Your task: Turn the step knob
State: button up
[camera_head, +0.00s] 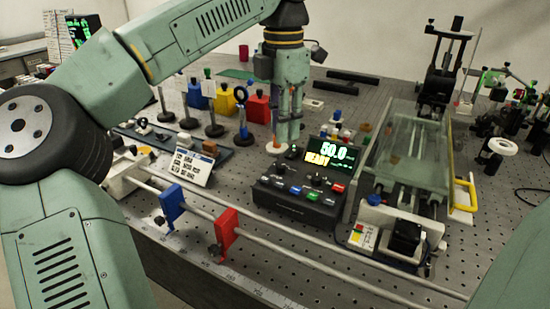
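A dark control console (292,208) stands on the bench at the centre. Its lit display (328,157) reads 50.0 and READY, and a row of coloured buttons runs along its front. A small dark knob-like part (293,151) shows left of the display; I cannot tell whether it is the step knob. My gripper (285,138) points down at the console's back left, just above and beside that part. Its fingers look close together, but the gap between them is too small to judge. Any contact with the knob is hidden.
A long rail (305,254) with a blue clamp (172,205) and a red clamp (226,232) crosses in front of the console. A glass-covered instrument (413,160) stands to its right. Coloured blocks, including a yellow one (225,103), and upright posts stand behind left.

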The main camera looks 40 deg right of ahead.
aim_at(281, 165)
notch_tip(281, 165, down, 8)
jog(key=shift+f+p, duration=0.1)
jog(key=shift+p, duration=0.25)
grip_shut()
